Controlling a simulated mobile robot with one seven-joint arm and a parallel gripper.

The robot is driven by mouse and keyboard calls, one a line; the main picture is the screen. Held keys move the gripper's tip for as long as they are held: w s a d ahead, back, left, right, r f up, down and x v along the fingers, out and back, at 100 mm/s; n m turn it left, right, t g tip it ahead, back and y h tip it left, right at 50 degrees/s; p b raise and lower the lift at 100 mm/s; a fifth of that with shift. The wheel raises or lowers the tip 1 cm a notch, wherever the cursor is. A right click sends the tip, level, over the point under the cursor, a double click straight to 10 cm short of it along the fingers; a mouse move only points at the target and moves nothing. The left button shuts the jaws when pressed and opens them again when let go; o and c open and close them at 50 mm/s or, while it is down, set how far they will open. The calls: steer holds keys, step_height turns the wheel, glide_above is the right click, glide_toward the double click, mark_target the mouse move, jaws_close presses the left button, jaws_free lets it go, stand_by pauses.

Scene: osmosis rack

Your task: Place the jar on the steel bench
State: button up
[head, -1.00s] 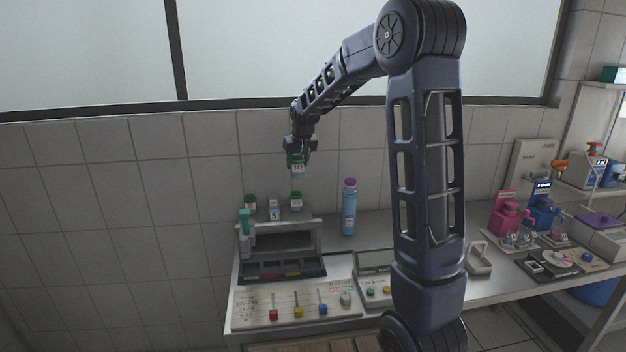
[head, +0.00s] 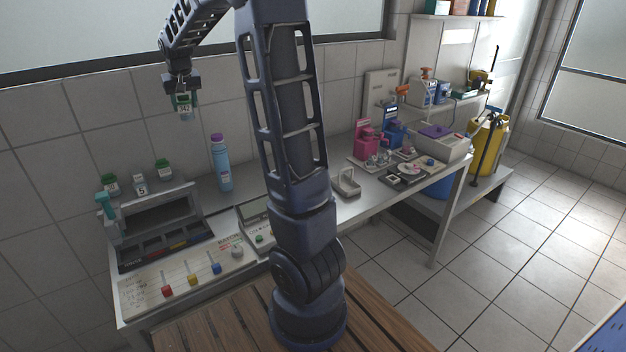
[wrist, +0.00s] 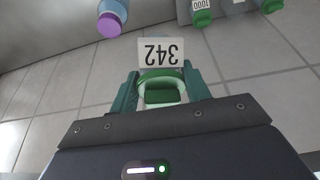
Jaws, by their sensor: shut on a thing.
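My gripper (head: 182,88) is shut on a green-capped jar (head: 184,104) with a white label. In the head view it holds the jar in the air, above and behind the grey rack unit. In the wrist view the jar (wrist: 162,75) sits between the green fingers (wrist: 163,93), its label reading 342. The steel bench (head: 345,207) runs along the wall, with a bare strip right of the blue bottle. The lower part of the jar is hard to make out.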

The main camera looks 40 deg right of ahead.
steer(key=s+d+m+h, duration=0.1)
steer(key=s+d+m, duration=0.15)
steer(key=d, duration=0.75)
steer(key=s+d+m+h, duration=0.1)
steer(key=s+d+m, duration=0.15)
steer(key=d, duration=0.85)
glide_above(257, 184)
steer(key=shift+m+g, duration=0.3)
steer(key=shift+m, duration=0.1)
step_height(257, 184, down, 32)
steer(key=shift+s+r, duration=0.1)
steer(key=o, duration=0.6)
steer(key=shift+f, duration=0.2)
steer(key=shift+c, duration=0.2)
steer(key=o, duration=0.4)
steer(key=shift+o, duration=0.2)
steer(key=shift+r, duration=0.1)
